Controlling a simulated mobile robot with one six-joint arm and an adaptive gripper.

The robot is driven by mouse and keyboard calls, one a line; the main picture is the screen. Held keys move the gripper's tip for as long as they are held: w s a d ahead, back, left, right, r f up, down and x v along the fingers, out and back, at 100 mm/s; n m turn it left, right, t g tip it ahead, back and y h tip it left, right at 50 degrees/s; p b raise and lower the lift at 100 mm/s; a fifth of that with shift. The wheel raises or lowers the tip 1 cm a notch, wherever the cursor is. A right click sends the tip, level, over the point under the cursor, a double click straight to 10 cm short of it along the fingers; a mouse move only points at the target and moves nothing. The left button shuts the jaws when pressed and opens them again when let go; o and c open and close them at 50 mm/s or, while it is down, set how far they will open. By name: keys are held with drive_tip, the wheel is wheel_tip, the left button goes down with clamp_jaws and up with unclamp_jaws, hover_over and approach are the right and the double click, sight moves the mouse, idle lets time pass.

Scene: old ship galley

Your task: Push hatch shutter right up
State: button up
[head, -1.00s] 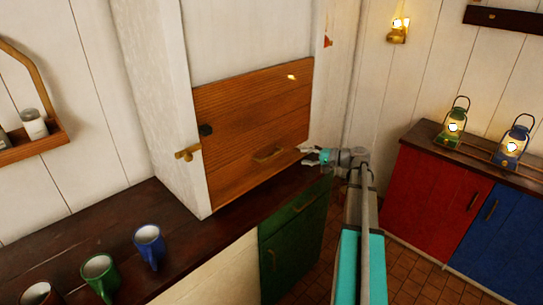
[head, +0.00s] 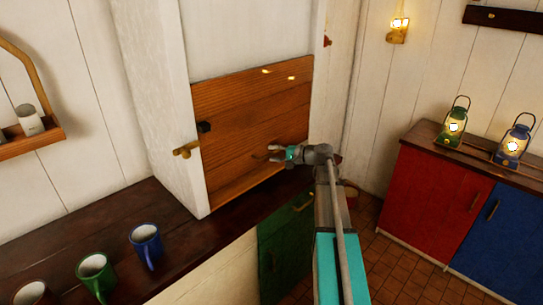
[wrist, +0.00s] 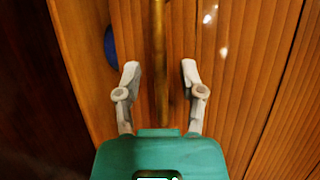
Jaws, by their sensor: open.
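The hatch shutter (head: 245,110) is a panel of orange-brown wooden boards, down in its white frame with its lower edge near the counter. It fills much of the wrist view (wrist: 235,100). Its brass bar handle, low on the panel, is largely hidden by my gripper (head: 275,154) in the head view. In the wrist view the handle (wrist: 160,50) runs lengthwise between the two open fingertips of my gripper (wrist: 160,75), with a gap on either side. A brass latch (head: 186,149) sits on the left frame post, beside a dark knob (head: 204,127).
The dark counter (head: 120,205) carries blue (head: 146,243) and green (head: 95,272) mugs at the left. Red (head: 432,195) and blue (head: 505,235) cabinets with lanterns stand at right. A round blue thing (wrist: 110,48) in the wrist view is unclear.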

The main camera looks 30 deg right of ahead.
drive_tip(key=shift+w+a, duration=0.3)
clamp_jaws()
idle(0.3)
